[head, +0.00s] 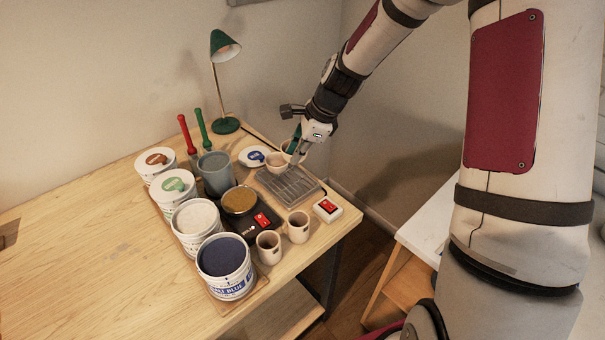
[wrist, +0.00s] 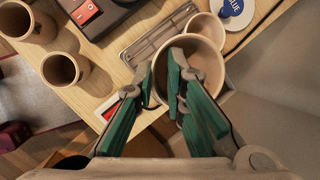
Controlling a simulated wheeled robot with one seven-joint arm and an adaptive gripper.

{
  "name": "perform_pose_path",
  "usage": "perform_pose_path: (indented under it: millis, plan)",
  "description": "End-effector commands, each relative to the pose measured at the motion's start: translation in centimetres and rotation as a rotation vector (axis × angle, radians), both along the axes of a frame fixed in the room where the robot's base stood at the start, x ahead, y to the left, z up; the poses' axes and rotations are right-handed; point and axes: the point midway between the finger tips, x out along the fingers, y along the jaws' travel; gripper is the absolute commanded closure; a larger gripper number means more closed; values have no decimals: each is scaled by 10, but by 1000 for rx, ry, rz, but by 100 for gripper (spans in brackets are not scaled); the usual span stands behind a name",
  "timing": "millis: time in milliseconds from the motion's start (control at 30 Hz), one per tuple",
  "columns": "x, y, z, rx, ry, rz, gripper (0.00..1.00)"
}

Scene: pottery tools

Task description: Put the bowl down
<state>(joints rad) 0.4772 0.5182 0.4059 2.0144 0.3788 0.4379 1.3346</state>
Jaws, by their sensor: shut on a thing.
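My gripper (head: 297,152) is at the far right end of the wooden table, beside the grey ridged tray. In the wrist view my gripper (wrist: 163,88) is shut on the wall of a beige bowl (wrist: 207,65), one green finger inside it and the other outside. In the head view the held bowl (head: 288,145) is partly hidden by the gripper. A second beige vessel (head: 276,164) sits close beside it, and it also shows in the wrist view (wrist: 208,27). I cannot tell whether the held bowl touches the table.
The grey tray (head: 290,187) is in front of the gripper. A white lid with a blue mark (head: 254,156) lies left of the vessels. Two mugs (head: 268,247), a small red-and-white box (head: 327,209) and several glaze tubs (head: 225,267) stand nearer. The table's left part is clear.

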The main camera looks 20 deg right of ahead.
Motion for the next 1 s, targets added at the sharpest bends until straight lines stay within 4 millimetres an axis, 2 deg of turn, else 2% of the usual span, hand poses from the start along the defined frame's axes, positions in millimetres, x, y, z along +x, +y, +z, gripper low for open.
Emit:
perform_pose_path:
  millis: [200,467,700,1000]
  plan:
    - [-3,1,-36,3,5,2,100]
    - [-2,0,-59,2,4,1,100]
    - [-2,0,-89,2,3,-1,100]
    - [-1,0,-95,0,0,-1,100]
